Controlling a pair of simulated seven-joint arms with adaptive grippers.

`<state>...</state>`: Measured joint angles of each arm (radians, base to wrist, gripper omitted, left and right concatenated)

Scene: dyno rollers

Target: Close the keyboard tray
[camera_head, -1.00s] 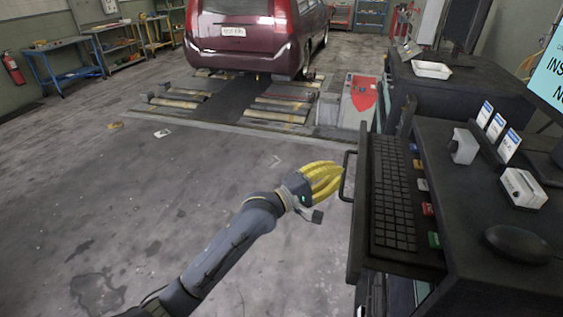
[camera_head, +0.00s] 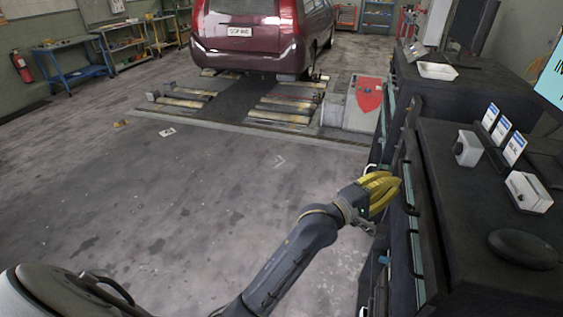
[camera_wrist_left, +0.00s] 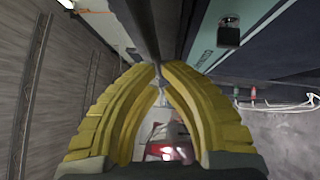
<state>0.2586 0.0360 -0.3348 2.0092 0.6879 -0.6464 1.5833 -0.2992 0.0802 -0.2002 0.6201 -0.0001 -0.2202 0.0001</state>
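The keyboard tray (camera_head: 414,222) is in the dark desk (camera_head: 463,195) at the right of the head view. Only its front edge shows along the desk's side, and the keyboard is hidden. My left gripper (camera_head: 396,183), with yellow ribbed fingers, is at the tray's front near its handle. In the left wrist view the fingertips (camera_wrist_left: 158,66) are drawn together, at the end of a dark bar (camera_wrist_left: 146,30). I cannot tell whether they touch it. My right gripper is not in view.
On the desk top are a mouse (camera_head: 523,248), a white box (camera_head: 528,191) and label cards (camera_head: 502,131). A second dark cabinet (camera_head: 462,92) with a white tray (camera_head: 437,70) stands behind. The floor (camera_head: 200,210) to the left is open. A maroon van (camera_head: 255,40) stands at the back.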

